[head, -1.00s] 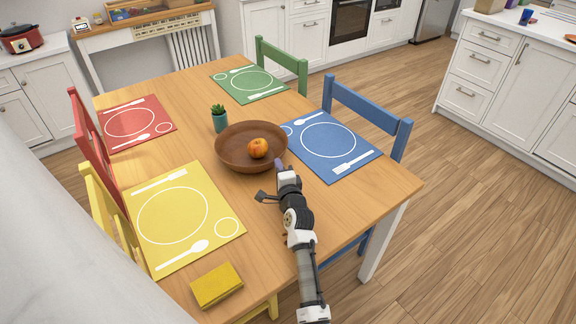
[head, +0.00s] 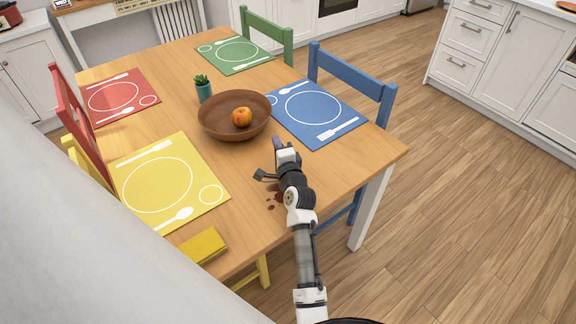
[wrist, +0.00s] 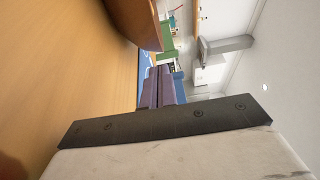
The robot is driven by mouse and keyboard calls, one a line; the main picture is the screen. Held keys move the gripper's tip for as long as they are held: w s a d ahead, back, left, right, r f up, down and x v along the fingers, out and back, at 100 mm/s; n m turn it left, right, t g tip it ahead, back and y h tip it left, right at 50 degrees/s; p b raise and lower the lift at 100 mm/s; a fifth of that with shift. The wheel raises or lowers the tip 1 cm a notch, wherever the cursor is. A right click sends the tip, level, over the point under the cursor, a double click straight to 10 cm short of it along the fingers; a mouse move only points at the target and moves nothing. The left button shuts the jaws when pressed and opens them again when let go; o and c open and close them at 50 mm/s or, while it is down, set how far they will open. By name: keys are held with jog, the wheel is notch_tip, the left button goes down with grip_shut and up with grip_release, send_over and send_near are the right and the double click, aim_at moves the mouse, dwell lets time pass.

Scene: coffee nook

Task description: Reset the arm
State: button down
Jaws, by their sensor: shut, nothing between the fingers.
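My gripper (head: 278,144) is shut and empty, low over the wooden table (head: 170,75), between the brown bowl and the table's near right edge. Its purple fingers lie together in the wrist view (wrist: 162,88). My arm reaches in from the bottom of the head view. The brown bowl (head: 222,130) stands just beyond and left of the fingers, with an orange-red fruit (head: 241,117) in it. The bowl's side also shows at the top of the wrist view (wrist: 138,20).
Yellow (head: 155,185), red (head: 112,97), green (head: 236,55) and blue (head: 313,107) placemats surround the bowl. Floor (head: 450,200) at right is clear.

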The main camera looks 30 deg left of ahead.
jog(key=b+v, duration=0.2)
jog(key=v, duration=0.5)
jog(key=shift+s, duration=0.1)
